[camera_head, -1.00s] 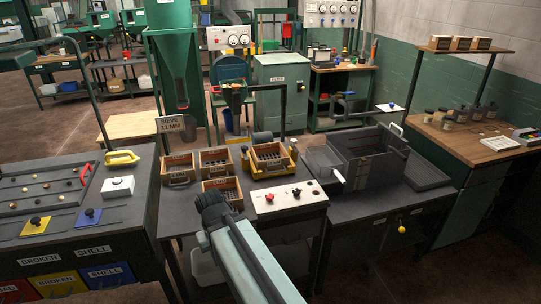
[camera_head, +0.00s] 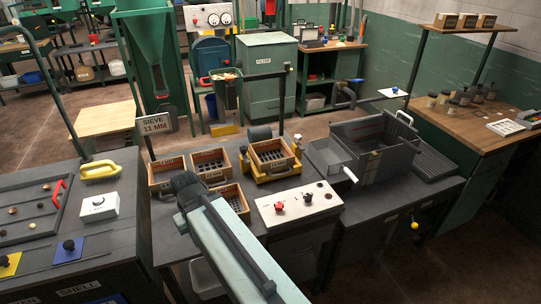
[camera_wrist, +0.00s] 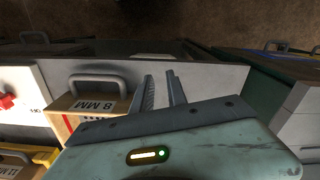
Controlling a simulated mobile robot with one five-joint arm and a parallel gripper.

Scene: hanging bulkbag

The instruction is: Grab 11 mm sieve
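A sign (camera_head: 155,124) reading "SIEVE 11 MM" stands behind the bench at left. Wooden sieve boxes sit on the bench: one at left (camera_head: 168,170), one behind (camera_head: 210,165), one in front (camera_head: 230,203) partly behind my arm, and one in a yellow holder (camera_head: 272,154). Their labels are too small to read in the head view. In the wrist view, a handled box (camera_wrist: 95,104) is labelled 8 MM. Another box (camera_wrist: 14,160) at the lower-left edge appears labelled 11 MM, partly cut off. My gripper (camera_wrist: 160,80) has its fingers apart and empty, beside the 8 MM box.
A white control panel (camera_head: 298,204) with a red knob lies right of the boxes. A large grey bin (camera_head: 375,145) stands further right. A yellow-handled brush (camera_head: 98,170) and white box (camera_head: 98,206) are on the left table. The floor (camera_wrist: 200,20) shows beyond the bench edge.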

